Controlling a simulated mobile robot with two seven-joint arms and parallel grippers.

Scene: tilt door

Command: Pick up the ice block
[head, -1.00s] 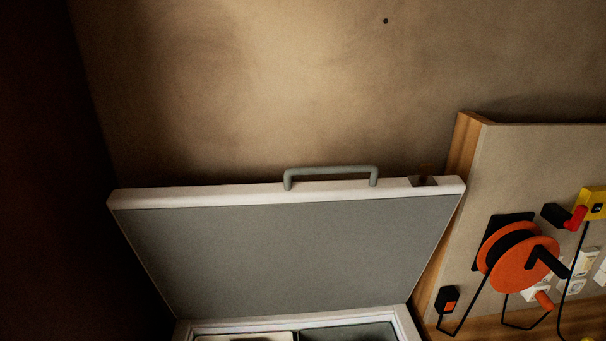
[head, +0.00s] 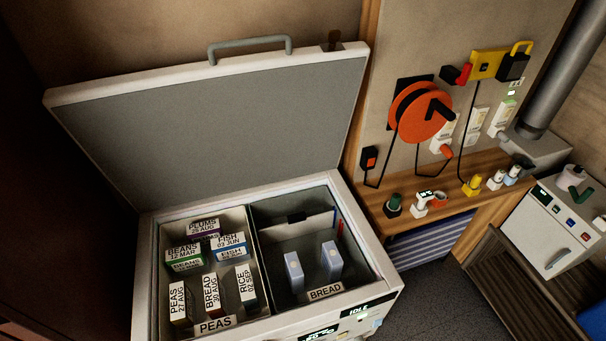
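A white chest freezer (head: 147,262) stands open with its lid (head: 225,125) tilted up against the wall. Two pale blue-white blocks stand upright in its right compartment: a left block (head: 294,271) and a right block (head: 331,260). They look like ice blocks, though I cannot be sure. A label reading BREAD (head: 325,291) is in front of them. Neither of my grippers is in view.
The freezer's left compartment holds several labelled boxes, among them a beans box (head: 184,258) and a rice box (head: 246,286). To the right are an orange cable reel (head: 410,112), a wooden shelf with small items, and a white appliance (head: 553,235). Dark floor shows between.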

